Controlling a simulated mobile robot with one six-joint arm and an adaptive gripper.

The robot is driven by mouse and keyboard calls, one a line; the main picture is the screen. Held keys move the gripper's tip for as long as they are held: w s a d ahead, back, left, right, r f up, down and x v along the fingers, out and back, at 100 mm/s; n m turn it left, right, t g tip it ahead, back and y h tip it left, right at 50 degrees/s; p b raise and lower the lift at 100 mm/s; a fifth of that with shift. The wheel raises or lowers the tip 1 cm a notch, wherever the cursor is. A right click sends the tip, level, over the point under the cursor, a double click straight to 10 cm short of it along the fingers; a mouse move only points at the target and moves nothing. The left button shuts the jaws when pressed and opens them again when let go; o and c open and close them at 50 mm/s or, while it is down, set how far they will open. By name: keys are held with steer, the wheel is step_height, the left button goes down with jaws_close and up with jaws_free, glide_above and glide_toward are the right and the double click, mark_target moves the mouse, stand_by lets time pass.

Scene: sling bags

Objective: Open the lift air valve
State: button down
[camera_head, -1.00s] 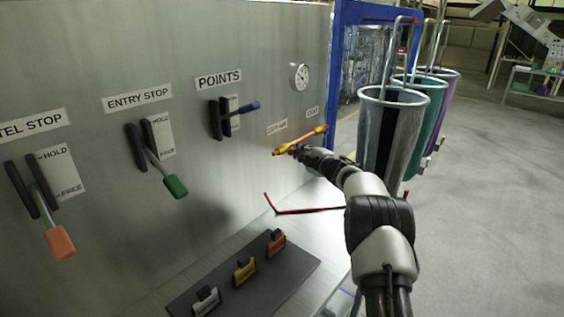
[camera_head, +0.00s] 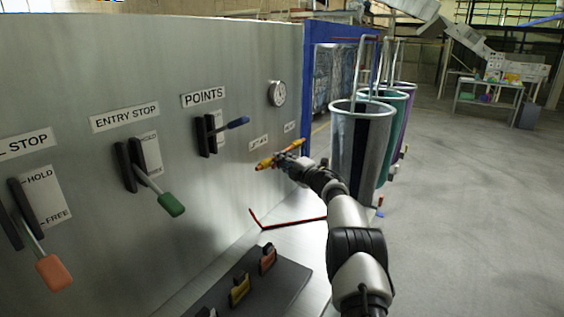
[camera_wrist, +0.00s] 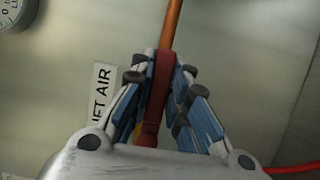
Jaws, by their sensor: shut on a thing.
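The lift air valve's handle is a yellow-orange bar (camera_head: 265,163) on the grey panel, below the small lift air label (camera_head: 259,142). It slants up to the right in the head view. My gripper (camera_head: 291,157) is at this bar, its fingers small and partly merged with it. In the wrist view my gripper (camera_wrist: 160,88) is shut on the handle (camera_wrist: 172,22), with a dark red part between the blue-sided fingers. The label (camera_wrist: 102,95) shows beside the left finger, partly cut off. The valve body behind the fingers is hidden.
A round gauge (camera_head: 277,93) sits above the valve. Points (camera_head: 235,123), entry stop (camera_head: 171,204) and another lever (camera_head: 54,273) are to the left. Tall bins (camera_head: 350,150) stand right; floor beyond is open.

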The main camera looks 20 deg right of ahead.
steer(key=c, duration=1.5)
jaws_free()
steer(key=v, duration=1.2)
steer(key=shift+a, duration=0.1)
steer(key=shift+r, duration=0.1)
